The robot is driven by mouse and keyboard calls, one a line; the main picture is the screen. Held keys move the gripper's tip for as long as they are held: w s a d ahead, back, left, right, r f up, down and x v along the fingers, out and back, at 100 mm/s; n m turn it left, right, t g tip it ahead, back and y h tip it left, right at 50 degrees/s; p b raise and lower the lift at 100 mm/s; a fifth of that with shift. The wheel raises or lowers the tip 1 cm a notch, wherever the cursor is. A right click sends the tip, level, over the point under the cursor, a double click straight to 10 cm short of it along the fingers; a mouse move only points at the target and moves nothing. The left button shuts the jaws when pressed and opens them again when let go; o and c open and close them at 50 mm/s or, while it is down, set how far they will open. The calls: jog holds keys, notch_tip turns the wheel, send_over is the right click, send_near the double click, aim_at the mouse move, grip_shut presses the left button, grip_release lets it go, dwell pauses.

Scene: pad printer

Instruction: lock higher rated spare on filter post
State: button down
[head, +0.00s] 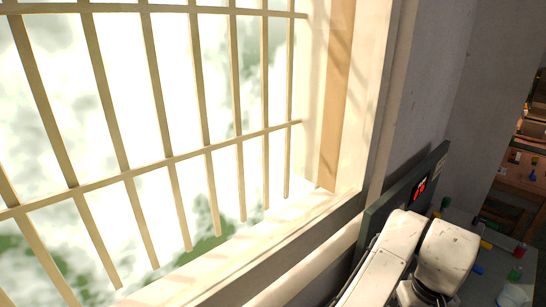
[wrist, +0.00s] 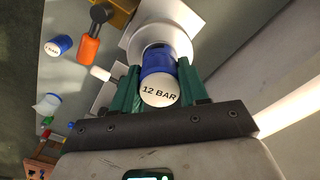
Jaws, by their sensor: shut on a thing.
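In the wrist view my gripper (wrist: 159,82) has green fingers shut on a blue and white cylinder (wrist: 160,93) whose white end face reads "12 BAR". Directly beyond its far end is a pale round fitting (wrist: 158,28) with a wide flange, perhaps the filter post. The cylinder lines up with it and overlaps it in the picture; I cannot tell whether they are touching or locked. A second blue and white cylinder (wrist: 59,45) lies at the upper left, its marking too small to read surely. In the head view the gripper and cylinder do not show clearly.
In the head view a barred window (head: 150,130) fills the left. A dark panel (head: 405,185) with red marks stands by my arm; several small coloured items lie beyond.

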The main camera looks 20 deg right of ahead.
jog(key=shift+m, duration=0.5)
jog(key=c, duration=1)
grip_release()
jog(key=shift+m, duration=0.4)
jog(key=shift+o, duration=1.2)
jog(key=shift+m+b, duration=0.45)
jog(key=shift+m, duration=0.65)
jog(key=o, duration=0.6)
jog(key=shift+r, duration=0.1)
